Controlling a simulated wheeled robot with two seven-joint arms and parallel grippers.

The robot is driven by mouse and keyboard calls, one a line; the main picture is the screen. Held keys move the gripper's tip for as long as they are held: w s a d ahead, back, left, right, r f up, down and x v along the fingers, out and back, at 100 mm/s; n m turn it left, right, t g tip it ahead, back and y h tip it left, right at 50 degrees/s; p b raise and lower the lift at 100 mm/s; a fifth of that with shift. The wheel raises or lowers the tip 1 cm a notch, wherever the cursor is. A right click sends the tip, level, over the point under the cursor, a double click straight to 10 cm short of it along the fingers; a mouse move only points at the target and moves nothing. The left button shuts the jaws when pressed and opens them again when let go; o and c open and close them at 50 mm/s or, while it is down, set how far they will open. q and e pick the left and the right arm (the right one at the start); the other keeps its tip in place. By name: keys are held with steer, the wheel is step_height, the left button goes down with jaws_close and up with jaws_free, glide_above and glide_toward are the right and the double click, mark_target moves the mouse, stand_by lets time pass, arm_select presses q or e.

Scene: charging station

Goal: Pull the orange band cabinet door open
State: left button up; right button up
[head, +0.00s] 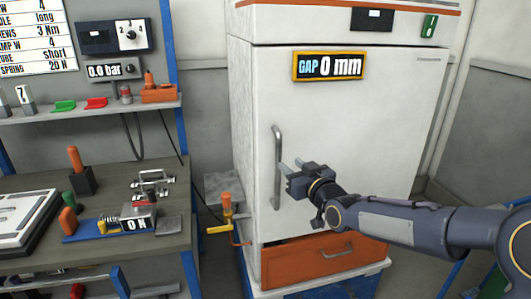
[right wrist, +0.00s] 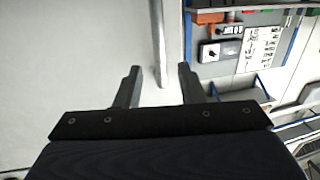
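The white cabinet has an orange band (head: 340,7) along its top edge. Its white door (head: 370,130) looks closed, and a display (head: 329,66) on it reads "GAP 0 mm". A grey vertical bar handle (head: 278,165) is on the door's left side. My right gripper (head: 289,166) is open and empty just right of the handle, at about its mid-height. In the right wrist view my gripper (right wrist: 161,84) has its fingers apart, with the handle (right wrist: 158,40) appearing between them. Contact with the handle cannot be told. My left gripper is not in view.
An orange drawer (head: 325,262) is below the door, above a blue base. A yellow and orange valve (head: 226,212) stands left of the cabinet. A workbench (head: 110,181) with tools fills the left side, with a shelf (head: 150,103) above it.

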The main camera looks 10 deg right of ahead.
mark_target(280, 154)
steer(key=shift+w+a+r, duration=0.1)
steer(key=shift+w, duration=0.35)
steer(key=shift+w+a+r, duration=0.1)
steer(key=shift+w, duration=0.3)
steer(key=p+x, duration=0.2)
steer(key=x, duration=0.3)
steer(key=shift+w+r, duration=0.1)
steer(key=shift+x, duration=0.8)
jaws_close()
